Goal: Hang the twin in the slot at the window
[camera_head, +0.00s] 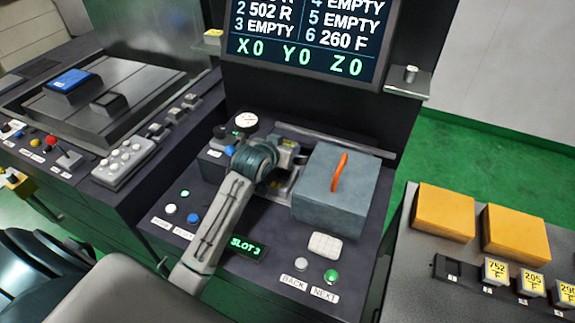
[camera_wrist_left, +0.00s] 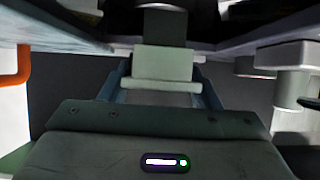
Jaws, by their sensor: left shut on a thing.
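My left gripper (camera_head: 277,166) reaches into the window (camera_head: 291,180) beside the grey box with an orange handle. It is shut on a small block, taken to be the twin (camera_head: 288,146); a yellow patch on it shows past the wrist, and its writing is too small to read. In the left wrist view a pale grey block (camera_wrist_left: 162,66) sits between my fingers. The slot itself is hidden behind the gripper, so I cannot tell whether the block touches it. A green display (camera_head: 246,246) reads SLOT 3. My right gripper is not in view.
The grey box (camera_head: 338,190) stands close to the right of my gripper. The screen (camera_head: 306,40) lists 3, 4 and 5 as EMPTY.

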